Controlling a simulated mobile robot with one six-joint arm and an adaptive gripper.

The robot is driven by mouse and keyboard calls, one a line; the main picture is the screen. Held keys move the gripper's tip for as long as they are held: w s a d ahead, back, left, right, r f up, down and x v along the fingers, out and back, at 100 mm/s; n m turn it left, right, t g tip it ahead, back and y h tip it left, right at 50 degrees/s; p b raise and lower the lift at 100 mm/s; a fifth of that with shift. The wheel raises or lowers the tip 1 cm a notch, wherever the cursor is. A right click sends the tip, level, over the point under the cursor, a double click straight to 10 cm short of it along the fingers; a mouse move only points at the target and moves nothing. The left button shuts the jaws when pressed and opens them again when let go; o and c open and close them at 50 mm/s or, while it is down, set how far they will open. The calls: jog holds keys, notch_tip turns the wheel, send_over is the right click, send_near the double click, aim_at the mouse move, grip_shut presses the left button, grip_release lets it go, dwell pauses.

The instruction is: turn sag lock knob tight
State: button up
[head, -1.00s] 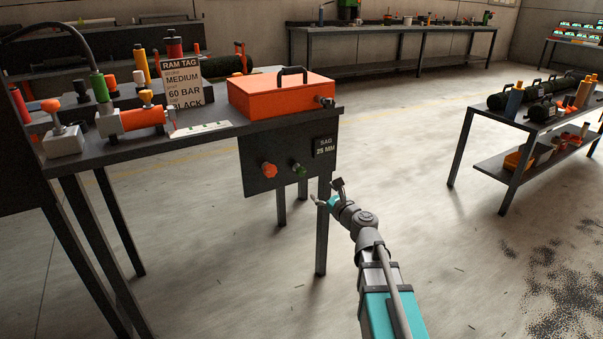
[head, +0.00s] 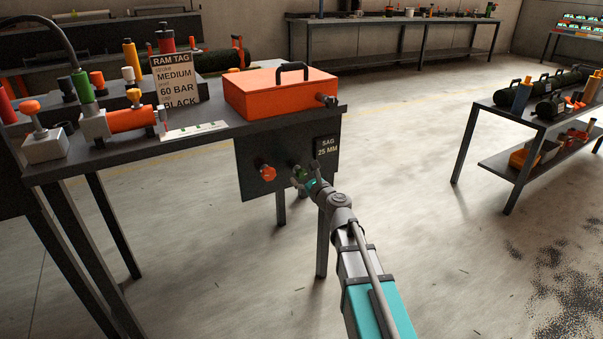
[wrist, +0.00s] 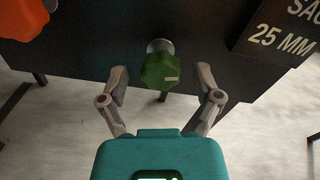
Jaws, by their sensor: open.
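Two knobs stick out from the dark panel (head: 245,180) under the table's edge: an orange knob (head: 266,172) on the left and a green knob (head: 299,173) on the right. A sign reading SAG 25 MM (head: 326,146) is fixed to the right of the green knob. My gripper (wrist: 162,82) is open, with one finger on each side of the green knob and gaps between. In the head view my gripper partly covers the green knob.
An orange case (head: 280,88) sits on the table (head: 215,137) above the panel. The table leg stands close to my arm. A second table (head: 490,135) with parts is at the right. The floor between them is clear.

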jog(key=shift+w+a, duration=0.1)
jog(key=shift+w, duration=0.2)
grip_shut()
dwell(0.4)
